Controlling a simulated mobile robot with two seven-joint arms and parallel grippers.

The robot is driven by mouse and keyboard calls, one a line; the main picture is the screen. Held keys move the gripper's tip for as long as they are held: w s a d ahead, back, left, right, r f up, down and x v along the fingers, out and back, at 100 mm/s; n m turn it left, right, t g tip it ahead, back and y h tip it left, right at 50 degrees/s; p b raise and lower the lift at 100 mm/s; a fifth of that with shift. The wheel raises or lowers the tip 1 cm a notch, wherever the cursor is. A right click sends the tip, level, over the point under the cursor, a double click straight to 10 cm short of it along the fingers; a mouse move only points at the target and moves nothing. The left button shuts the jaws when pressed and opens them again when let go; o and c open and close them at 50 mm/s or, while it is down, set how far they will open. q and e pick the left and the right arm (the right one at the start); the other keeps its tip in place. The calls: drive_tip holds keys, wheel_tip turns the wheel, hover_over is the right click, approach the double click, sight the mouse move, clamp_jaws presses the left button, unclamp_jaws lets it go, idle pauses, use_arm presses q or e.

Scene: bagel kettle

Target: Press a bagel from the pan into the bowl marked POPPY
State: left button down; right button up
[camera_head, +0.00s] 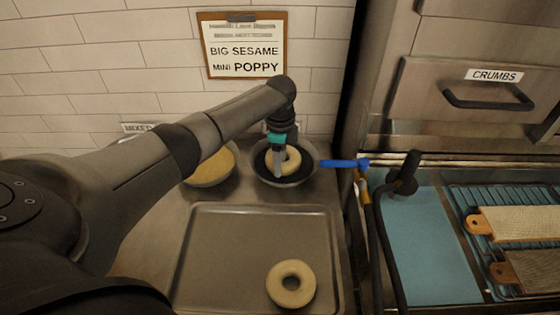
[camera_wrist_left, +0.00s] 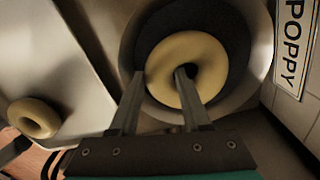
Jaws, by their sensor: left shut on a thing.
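The POPPY bowl (camera_head: 312,178) is a metal bowl of dark seeds against the back wall; in the left wrist view its rim (camera_wrist_left: 262,70) is beside the POPPY label (camera_wrist_left: 291,47). My left gripper (camera_head: 281,165) is shut on a pale bagel (camera_head: 292,158), at the bowl. In the left wrist view the bagel (camera_wrist_left: 205,48) lies over the dark seeds, with one finger in its hole and one outside its ring. I cannot tell whether it touches the seeds. The pan (camera_head: 235,250) holds another bagel (camera_head: 290,284) near its front right corner. My right gripper is not in view.
A bowl of yellowish seeds (camera_head: 212,170) stands left of the POPPY bowl, partly behind my left arm. A blue handle (camera_head: 340,163) sticks out right of the POPPY bowl. A blue surface (camera_head: 425,240) and a rack with boards (camera_head: 520,222) are at right.

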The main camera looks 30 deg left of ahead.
use_arm(q)
drive_tip(key=shift+f, duration=0.35)
drive_tip(key=shift+r, duration=0.1)
idle(1.0)
wheel_tip(320, 180, up, 10)
drive_tip(key=p, duration=1)
idle(0.4)
